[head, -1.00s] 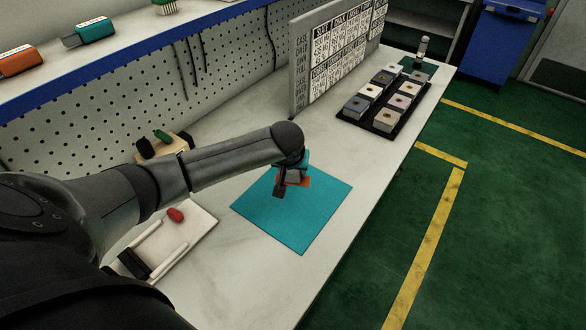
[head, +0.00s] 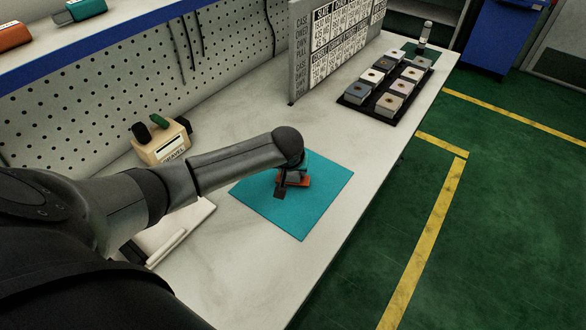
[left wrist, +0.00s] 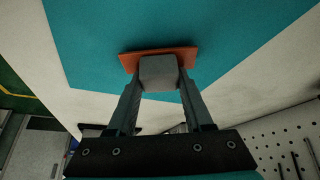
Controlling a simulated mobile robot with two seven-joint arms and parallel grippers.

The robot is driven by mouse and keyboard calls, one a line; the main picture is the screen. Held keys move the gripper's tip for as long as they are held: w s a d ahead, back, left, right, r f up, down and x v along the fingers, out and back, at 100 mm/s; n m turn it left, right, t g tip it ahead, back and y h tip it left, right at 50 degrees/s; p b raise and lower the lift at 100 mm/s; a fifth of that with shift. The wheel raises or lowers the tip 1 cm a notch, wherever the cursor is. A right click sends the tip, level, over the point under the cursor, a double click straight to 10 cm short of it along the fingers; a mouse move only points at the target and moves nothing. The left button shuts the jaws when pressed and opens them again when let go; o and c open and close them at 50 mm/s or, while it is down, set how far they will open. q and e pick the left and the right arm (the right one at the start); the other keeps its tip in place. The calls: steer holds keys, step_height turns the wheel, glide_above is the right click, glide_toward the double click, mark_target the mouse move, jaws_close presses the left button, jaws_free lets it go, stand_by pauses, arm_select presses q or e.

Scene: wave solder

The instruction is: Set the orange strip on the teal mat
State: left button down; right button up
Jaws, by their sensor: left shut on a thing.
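The teal mat (head: 300,215) lies flat on the bench, and it fills much of the left wrist view (left wrist: 200,25). My left gripper (head: 284,188) is over the mat, shut on a grey block fixed to the orange strip. The orange strip (head: 303,182) shows beside the fingers, over the mat's upper middle. In the left wrist view the orange strip (left wrist: 130,60) lies crosswise just beyond the fingertips, with the grey block (left wrist: 158,72) between them. I cannot tell whether the strip touches the mat. My right gripper is not in view.
A wooden box with dark and green handles (head: 163,145) stands behind my arm. A white tray (head: 180,235) is partly hidden by the arm. A black tray (head: 352,101) with several blocks and a sign board (head: 300,60) stand farther along. Bench around the mat's front is clear.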

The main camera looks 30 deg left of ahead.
arm_select(q)
steer(key=shift+f, duration=0.5)
stand_by(0.4)
steer(key=shift+c, duration=1.1)
jaws_free()
steer(key=shift+c, duration=0.2)
steer(key=shift+c, duration=0.8)
steer(key=shift+c, duration=0.8)
steer(key=shift+o, duration=0.2)
steer(key=o, duration=0.5)
steer(key=shift+o, duration=0.2)
